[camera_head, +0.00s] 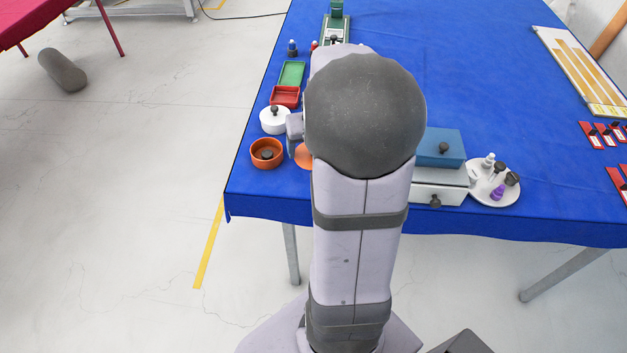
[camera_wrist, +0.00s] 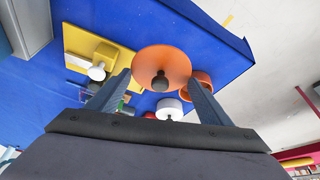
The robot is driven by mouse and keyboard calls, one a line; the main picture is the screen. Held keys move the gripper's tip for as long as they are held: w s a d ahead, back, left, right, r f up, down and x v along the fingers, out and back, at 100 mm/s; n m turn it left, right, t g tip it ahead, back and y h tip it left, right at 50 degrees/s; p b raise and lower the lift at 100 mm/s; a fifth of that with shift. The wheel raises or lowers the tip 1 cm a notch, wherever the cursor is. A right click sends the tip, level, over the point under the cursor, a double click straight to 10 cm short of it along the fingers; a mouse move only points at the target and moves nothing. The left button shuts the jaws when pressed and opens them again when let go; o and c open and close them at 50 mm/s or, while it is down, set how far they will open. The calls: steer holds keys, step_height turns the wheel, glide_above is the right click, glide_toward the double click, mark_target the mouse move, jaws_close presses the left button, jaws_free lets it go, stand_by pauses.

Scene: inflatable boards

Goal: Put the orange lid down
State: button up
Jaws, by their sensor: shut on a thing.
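The orange lid (camera_wrist: 178,62) is a round disc with a dark knob (camera_wrist: 160,82), seen in the wrist view between the two fingers of my gripper (camera_wrist: 158,78). My gripper is shut on the lid; the exact contact at the knob is hard to make out. In the head view only a sliver of the lid (camera_head: 303,158) shows left of my arm, which hides the gripper's fingers. The orange pot (camera_head: 256,159) stands near the table's left edge with a dark thing inside. It also shows partly behind the right finger (camera_wrist: 206,79).
A white lidded pot (camera_head: 268,125), a red tray (camera_head: 285,96) and a green tray (camera_head: 291,74) stand behind the orange pot. A blue-topped box (camera_head: 432,146) and a plate of small items (camera_head: 477,197) are right of my arm.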

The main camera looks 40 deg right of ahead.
steer(key=shift+d+n, duration=0.1)
steer(key=shift+n, duration=0.3)
step_height(320, 180, down, 5)
steer(key=shift+f+p, duration=0.1)
steer(key=shift+p, duration=0.2)
steer(key=shift+w+f+b, duration=0.1)
steer(key=shift+f+b, duration=0.35)
steer(key=shift+f, duration=1.9)
steer(key=shift+f, duration=0.15)
steer(key=o, duration=1)
